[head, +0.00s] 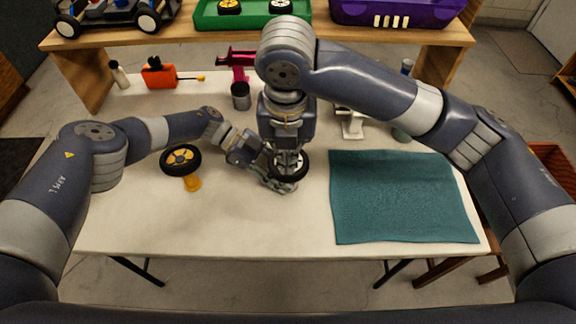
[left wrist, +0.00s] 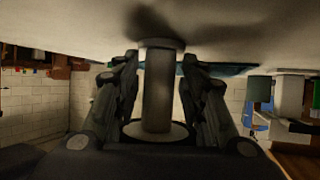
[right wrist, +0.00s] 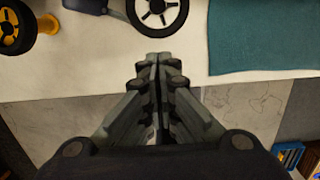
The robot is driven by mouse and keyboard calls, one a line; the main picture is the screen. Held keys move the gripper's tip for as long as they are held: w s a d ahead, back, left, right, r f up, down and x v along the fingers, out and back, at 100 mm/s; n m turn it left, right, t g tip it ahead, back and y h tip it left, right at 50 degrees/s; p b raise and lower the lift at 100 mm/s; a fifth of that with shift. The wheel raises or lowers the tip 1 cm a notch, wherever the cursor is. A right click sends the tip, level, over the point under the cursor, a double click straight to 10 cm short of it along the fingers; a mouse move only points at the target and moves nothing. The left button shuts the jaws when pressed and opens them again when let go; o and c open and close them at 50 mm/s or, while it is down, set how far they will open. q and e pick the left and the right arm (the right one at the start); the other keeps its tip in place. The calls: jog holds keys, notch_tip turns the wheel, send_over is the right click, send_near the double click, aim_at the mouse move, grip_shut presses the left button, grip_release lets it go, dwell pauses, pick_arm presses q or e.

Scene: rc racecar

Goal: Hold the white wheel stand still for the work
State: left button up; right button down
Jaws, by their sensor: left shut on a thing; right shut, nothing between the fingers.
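The white wheel stand (left wrist: 157,90) is an upright post in the left wrist view, which shows the table upside down. My left gripper (left wrist: 160,85) is shut on it, one finger on each side. A black-tyred wheel with a white rim (right wrist: 157,12) sits on the stand; its dark edge also shows in the head view (head: 289,174). In the head view, the wheel and grippers hide most of the stand. My right gripper (right wrist: 152,58) is shut and empty, close to the wheel in the head view; I cannot tell if it touches.
A yellow-rimmed wheel (head: 181,158) on a yellow stand (head: 192,183) is to the left. A teal mat (head: 400,195) covers the table's right side. The front left of the table is clear.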

pick_arm(q)
jog(key=shift+f, duration=0.15)
pick_arm(e)
jog(key=r, duration=0.4)
jog(key=shift+s, duration=0.25)
pick_arm(q)
jog(key=o, duration=1.1)
pick_arm(e)
jog(key=shift+w, duration=0.1)
pick_arm(q)
jog(key=v, duration=1.1)
jog(key=shift+w+a+r, duration=0.2)
jog(key=shift+a+r, duration=0.05)
jog(key=shift+a, duration=0.25)
jog(key=shift+r, duration=0.1)
pick_arm(e)
jog(key=shift+r, duration=0.1)
